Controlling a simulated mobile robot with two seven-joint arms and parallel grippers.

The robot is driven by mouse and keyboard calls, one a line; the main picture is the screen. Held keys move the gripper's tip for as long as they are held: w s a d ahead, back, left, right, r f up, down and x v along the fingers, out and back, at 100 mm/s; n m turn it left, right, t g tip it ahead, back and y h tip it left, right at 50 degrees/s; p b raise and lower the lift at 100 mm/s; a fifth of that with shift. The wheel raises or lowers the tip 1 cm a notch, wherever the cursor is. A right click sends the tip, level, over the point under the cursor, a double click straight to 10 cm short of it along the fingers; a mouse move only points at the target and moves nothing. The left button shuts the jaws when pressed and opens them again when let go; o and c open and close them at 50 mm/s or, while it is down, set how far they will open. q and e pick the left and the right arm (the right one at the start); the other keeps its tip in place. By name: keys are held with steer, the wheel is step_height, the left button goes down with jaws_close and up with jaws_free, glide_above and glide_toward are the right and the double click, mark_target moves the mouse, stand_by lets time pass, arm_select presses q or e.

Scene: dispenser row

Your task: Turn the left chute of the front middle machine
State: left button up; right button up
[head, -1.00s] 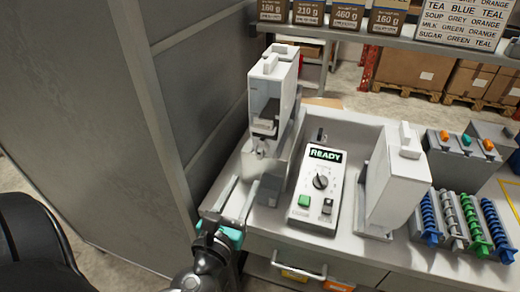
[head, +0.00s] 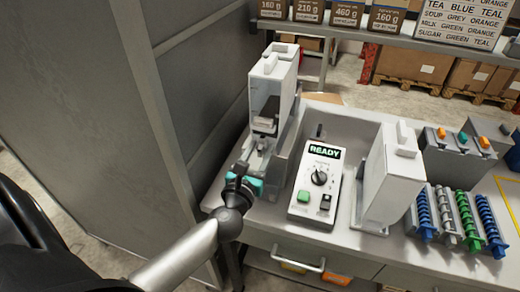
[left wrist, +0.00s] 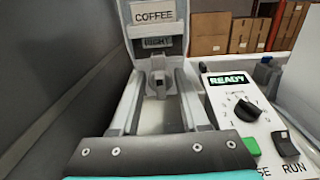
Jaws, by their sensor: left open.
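The tall white dispenser (head: 273,90) stands at the left end of the counter. In the left wrist view its labels read COFFEE (left wrist: 153,12) and RIGHT (left wrist: 157,42). Below them is a small grey spout-like chute (left wrist: 158,82). My left gripper (head: 257,155) is at the foot of this dispenser. In the left wrist view its two fingers lie on either side of the chute, open, with a gap showing; contact cannot be told. The gripper hides part of the lower dispenser in the head view. My right gripper is not in view.
A control box (head: 316,185) with a READY display, dial and buttons stands just right of the gripper. A second white dispenser (head: 391,175) is beyond it. A grey wall panel (head: 185,75) rises close on the left. Blue, grey and green coils (head: 467,218) are at the right.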

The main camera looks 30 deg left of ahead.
arm_select(q)
steer(key=shift+c, duration=0.2)
jaws_close()
